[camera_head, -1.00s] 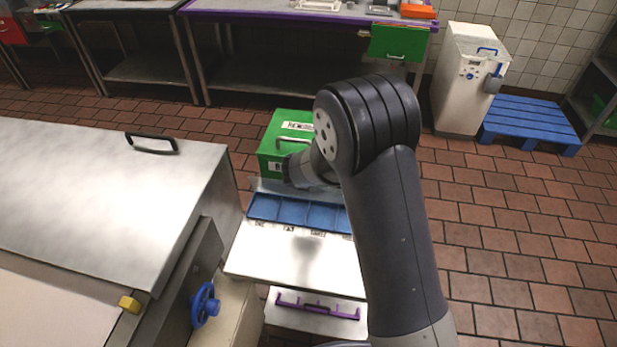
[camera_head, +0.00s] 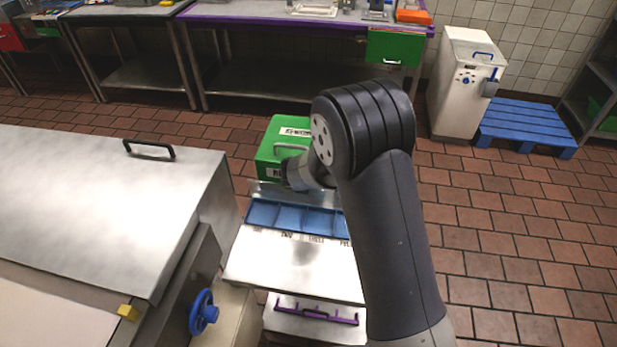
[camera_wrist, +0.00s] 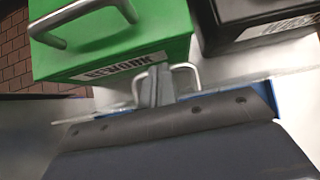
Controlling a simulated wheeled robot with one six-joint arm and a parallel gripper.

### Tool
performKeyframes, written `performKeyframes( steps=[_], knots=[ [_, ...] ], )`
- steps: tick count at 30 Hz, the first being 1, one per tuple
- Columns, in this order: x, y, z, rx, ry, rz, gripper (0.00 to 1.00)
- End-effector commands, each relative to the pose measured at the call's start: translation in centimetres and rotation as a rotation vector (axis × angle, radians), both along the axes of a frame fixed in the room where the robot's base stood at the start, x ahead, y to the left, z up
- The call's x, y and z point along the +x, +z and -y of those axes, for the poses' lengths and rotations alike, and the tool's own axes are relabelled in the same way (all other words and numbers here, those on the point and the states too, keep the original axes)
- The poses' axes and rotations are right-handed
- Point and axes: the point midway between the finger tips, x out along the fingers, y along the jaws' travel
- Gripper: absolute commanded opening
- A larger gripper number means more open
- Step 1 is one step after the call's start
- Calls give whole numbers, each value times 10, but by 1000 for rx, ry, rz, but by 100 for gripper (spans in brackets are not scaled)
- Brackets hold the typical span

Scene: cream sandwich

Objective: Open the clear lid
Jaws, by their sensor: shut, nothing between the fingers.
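My gripper (camera_wrist: 155,86) is shut and empty in the wrist view, with its fingertips beside a bent metal handle (camera_wrist: 192,70). I cannot tell whether they touch it. A see-through strip (camera_head: 266,188), which looks like the clear lid's edge, stands behind the blue compartment tray (camera_head: 262,214) on the counter. The handle seems to belong to this lid, but my gripper hides the join. In the head view my arm covers the gripper and the tray's right end. How far the lid is open cannot be told.
A green box (camera_wrist: 115,35) with a handle and label stands just beyond the fingertips, with a black box (camera_wrist: 250,14) to its right. The bare steel counter (camera_head: 290,262) lies in front of the tray. A large steel cover (camera_head: 90,200) fills the left.

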Motion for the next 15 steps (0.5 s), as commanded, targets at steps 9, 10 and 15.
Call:
performKeyframes(
  steps=[9, 10, 15],
  knots=[
    [-33, 41, -5, 2, 2, 3, 0],
    [-37, 45, -6, 3, 2, 4, 0],
    [-54, 65, -8, 3, 1, 3, 0]
  ],
)
